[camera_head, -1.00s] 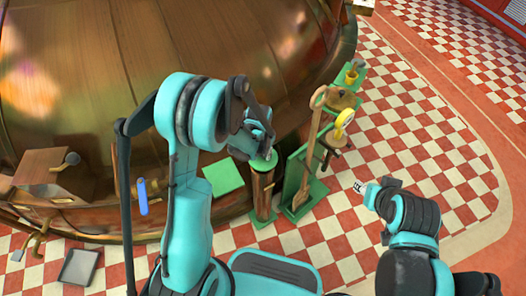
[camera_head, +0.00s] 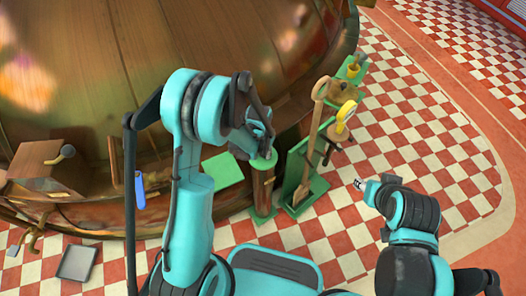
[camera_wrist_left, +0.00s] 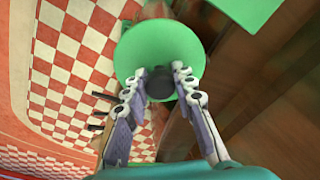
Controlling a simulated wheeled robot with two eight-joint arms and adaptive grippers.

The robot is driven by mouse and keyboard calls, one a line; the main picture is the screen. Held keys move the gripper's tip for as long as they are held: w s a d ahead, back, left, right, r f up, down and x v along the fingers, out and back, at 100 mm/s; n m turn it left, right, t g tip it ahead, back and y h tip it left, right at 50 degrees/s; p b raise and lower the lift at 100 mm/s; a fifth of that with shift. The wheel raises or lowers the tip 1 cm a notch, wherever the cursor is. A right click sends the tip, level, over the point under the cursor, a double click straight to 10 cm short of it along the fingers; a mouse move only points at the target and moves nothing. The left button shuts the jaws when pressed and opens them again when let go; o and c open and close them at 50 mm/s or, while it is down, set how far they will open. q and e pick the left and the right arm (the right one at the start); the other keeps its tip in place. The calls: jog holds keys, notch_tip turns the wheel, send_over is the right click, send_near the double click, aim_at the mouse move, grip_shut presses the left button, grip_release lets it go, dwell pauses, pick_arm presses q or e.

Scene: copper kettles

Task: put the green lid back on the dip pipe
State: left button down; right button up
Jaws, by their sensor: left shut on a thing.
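The green lid (camera_wrist_left: 160,42) is a round disc with a dark grey knob (camera_wrist_left: 160,84), facing the camera in the left wrist view. My left gripper (camera_wrist_left: 160,73) is shut on the knob, one finger on each side. In the head view the lid (camera_head: 264,160) is at the top of the brown dip pipe (camera_head: 263,188), below my left gripper (camera_head: 262,148). Whether the lid touches the pipe is hidden. The pipe stands upright on a green foot. My right gripper (camera_head: 358,184) is apart, over the checkered floor, its fingers too small to judge.
A large copper kettle (camera_head: 180,50) fills the back left. Right of the pipe stands a green stand with a long wooden paddle (camera_head: 312,140). A green plate (camera_head: 222,172) is left of the pipe. The floor at right is clear.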

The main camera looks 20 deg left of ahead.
aim_at(261, 160)
pick_arm(q)
jog(key=shift+f+b, duration=0.4)
jog(key=shift+f, duration=0.1)
jog(key=c, duration=1.2)
grip_release()
jog(key=shift+o, duration=0.2)
jog(key=shift+r, duration=0.1)
notch_tip(261, 160, up, 12)
jog(key=s, duration=0.1)
jog(key=shift+s, duration=0.2)
jog(key=shift+a, duration=0.1)
jog(key=s+a+r+n+t, duration=0.1)
jog(key=s+r+t, duration=0.4)
jog(key=s+r, duration=0.7)
jog(key=s+a, duration=0.1)
jog(key=s, duration=0.2)
jog(key=shift+s+a+n+t, duration=0.25)
jog(key=shift+a+n+t, duration=0.05)
jog(key=shift+t, duration=0.1)
